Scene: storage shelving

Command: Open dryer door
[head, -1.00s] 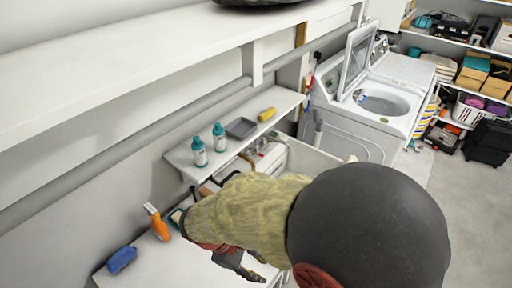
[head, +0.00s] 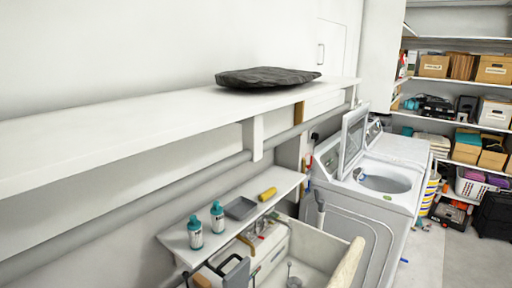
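Two white laundry machines stand side by side right of the middle in the head view. The nearer machine (head: 345,229) has an open top, with its lid (head: 353,140) raised and a round drum (head: 385,180) showing. The farther machine (head: 399,149) shows only its flat top and part of its back panel. I cannot tell for sure which one is the dryer. A front door is not visible on either, as their fronts face away to the right. My gripper is not in view.
A long white shelf (head: 110,137) with a dark slab (head: 267,77) runs along the wall. Below are a small shelf with two bottles (head: 195,232) and a sink (head: 302,243). Stocked shelving (head: 470,48) stands at the back right. Grey floor (head: 440,262) is open at the lower right.

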